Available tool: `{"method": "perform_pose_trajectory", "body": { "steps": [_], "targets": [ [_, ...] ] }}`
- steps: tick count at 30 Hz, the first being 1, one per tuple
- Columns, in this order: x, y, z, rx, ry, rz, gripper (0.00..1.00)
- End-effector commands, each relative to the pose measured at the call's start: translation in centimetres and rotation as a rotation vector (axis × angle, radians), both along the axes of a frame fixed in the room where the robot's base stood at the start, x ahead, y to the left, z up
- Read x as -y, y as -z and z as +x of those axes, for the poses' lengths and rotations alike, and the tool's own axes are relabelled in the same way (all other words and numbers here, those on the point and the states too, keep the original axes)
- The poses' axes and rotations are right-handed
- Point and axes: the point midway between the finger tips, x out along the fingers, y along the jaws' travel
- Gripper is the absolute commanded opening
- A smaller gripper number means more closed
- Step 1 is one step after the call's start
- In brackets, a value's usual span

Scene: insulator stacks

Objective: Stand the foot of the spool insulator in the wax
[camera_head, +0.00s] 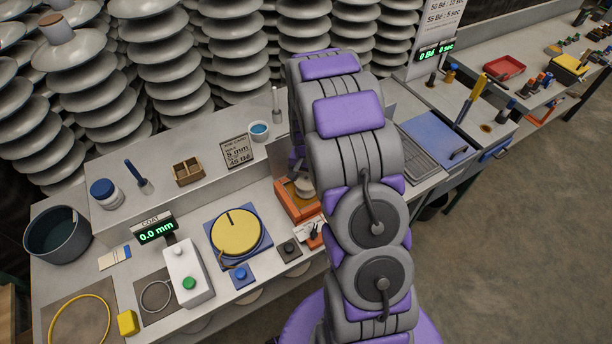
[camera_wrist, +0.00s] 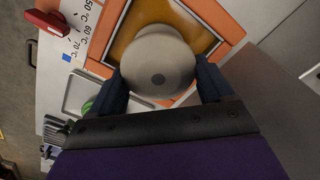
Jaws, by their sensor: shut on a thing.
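The spool insulator (camera_wrist: 157,62) is pale grey and round, with a dark spot in the middle of its near end. My gripper (camera_wrist: 162,78) is shut on it, with a dark blue finger on each side. The amber wax (camera_wrist: 203,35) lies in an orange-rimmed bath (camera_wrist: 232,22) behind the insulator in the wrist view. In the head view, the orange bath (camera_head: 292,211) sits left of my arm, with the pale insulator (camera_head: 304,188) over it. My arm hides most of the gripper there. The insulator covers its own foot, so I cannot tell whether it touches the wax.
A temperature scale (camera_wrist: 77,37) and a red object (camera_wrist: 46,22) are beside the bath in the wrist view. In the head view, a yellow disc (camera_head: 238,232) on a blue base, a white box (camera_head: 187,274) and a blue-filled cup (camera_head: 259,131) stand nearby.

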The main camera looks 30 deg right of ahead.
Motion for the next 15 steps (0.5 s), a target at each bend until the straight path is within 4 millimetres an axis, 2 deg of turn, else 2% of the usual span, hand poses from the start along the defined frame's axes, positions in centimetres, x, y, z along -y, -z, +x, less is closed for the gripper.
{"method": "perform_pose_trajectory", "body": {
  "steps": [15],
  "targets": [
    [-0.01,0.54,0.04,0.001,0.000,-0.001,0.50]
  ]
}}
